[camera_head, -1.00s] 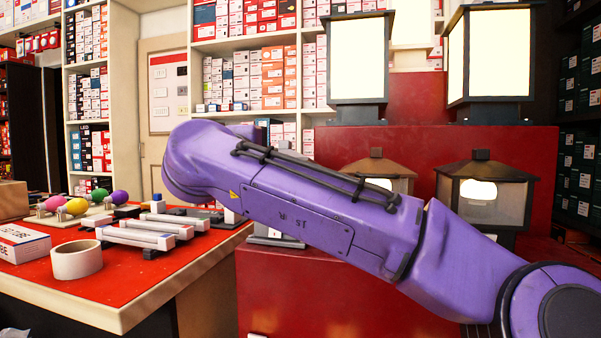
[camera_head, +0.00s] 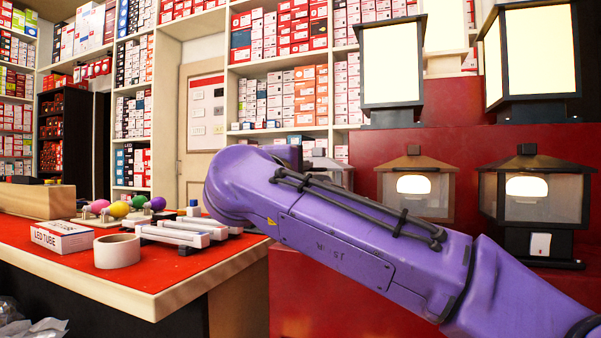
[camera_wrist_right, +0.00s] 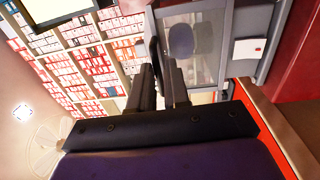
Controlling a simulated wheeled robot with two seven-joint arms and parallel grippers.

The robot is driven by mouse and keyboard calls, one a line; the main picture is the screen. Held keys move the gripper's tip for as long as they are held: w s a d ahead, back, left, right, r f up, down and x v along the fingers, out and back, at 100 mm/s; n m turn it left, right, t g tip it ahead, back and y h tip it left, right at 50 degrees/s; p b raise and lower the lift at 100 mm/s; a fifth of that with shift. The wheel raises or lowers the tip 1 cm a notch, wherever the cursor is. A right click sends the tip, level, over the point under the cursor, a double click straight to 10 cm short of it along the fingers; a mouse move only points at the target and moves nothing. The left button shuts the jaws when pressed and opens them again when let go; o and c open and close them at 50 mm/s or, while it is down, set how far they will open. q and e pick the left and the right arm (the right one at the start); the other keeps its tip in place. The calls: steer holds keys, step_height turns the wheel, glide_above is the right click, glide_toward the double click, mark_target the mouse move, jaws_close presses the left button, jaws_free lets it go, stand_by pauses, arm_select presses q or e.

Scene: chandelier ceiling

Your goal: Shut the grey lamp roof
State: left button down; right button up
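In the head view, a light grey lamp (camera_head: 337,172) shows partly behind my purple right arm. Most of its body is hidden. In the right wrist view, which is turned sideways, a grey-framed lamp (camera_wrist_right: 205,48) with a frosted pane stands just beyond my right gripper (camera_wrist_right: 160,70). A dark upright slab (camera_wrist_right: 152,32), which looks like the lamp's roof edge-on, reaches down to the fingertips. The fingers sit close together with a narrow gap; I cannot tell whether they grip the slab. My left gripper is not in view.
A brown-roofed lamp (camera_head: 416,188) and a dark lamp (camera_head: 527,190) stand to the right on red steps, with big lit lanterns (camera_head: 392,65) above. A red-topped counter (camera_head: 150,275) at left holds a tape roll (camera_head: 117,251), bulbs and a LED tube box (camera_head: 62,237). Shelves fill the back.

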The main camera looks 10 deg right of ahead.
steer(key=o, duration=0.3)
steer(key=shift+d+f, duration=0.1)
steer(key=shift+f, duration=0.2)
steer(key=shift+r, duration=0.1)
steer(key=v, duration=1)
steer(key=shift+s, duration=0.25)
